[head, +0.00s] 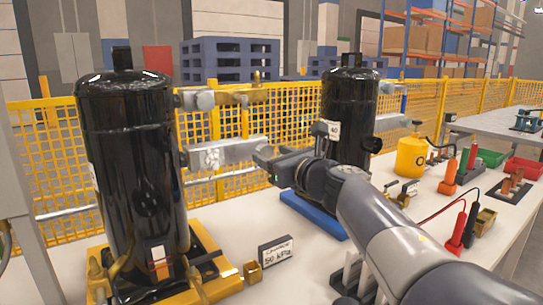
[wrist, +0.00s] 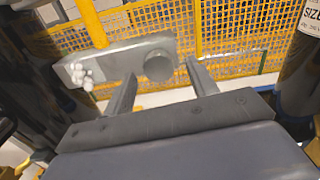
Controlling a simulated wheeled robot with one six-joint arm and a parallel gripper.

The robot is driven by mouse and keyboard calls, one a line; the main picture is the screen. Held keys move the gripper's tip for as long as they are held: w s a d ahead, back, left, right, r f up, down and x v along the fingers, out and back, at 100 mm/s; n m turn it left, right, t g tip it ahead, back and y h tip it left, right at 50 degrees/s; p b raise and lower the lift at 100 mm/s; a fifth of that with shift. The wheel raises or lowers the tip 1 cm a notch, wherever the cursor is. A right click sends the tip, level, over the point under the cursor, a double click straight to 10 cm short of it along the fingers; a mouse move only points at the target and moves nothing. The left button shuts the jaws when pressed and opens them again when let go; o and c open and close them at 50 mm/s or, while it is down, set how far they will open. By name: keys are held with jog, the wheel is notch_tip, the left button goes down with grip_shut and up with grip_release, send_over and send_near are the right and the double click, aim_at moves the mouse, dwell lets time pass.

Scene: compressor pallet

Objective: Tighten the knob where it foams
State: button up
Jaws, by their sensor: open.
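A grey metal bar (head: 235,150) runs between the two black tanks, below an upper pipe. White foam (head: 212,158) clings to the bar's left part; it also shows in the wrist view (wrist: 82,76). A round grey knob (wrist: 158,66) sits on the bar right of the foam, with no foam visible on it. My gripper (wrist: 160,80) is open and empty. In the wrist view its fingers point towards the bar, one either side of the round knob; I cannot tell whether they touch. In the head view my gripper (head: 264,158) hides the bar's right end.
The left black tank (head: 125,150) and right black tank (head: 350,105) flank the bar. Another grey knob (head: 205,101) is on the upper pipe. A "50 kPa" sign (head: 276,251) stands on the table below. A yellow mesh fence (head: 285,120) is behind.

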jog(key=shift+x, duration=0.8)
jog(key=c, duration=1)
jog(key=shift+o, duration=0.2)
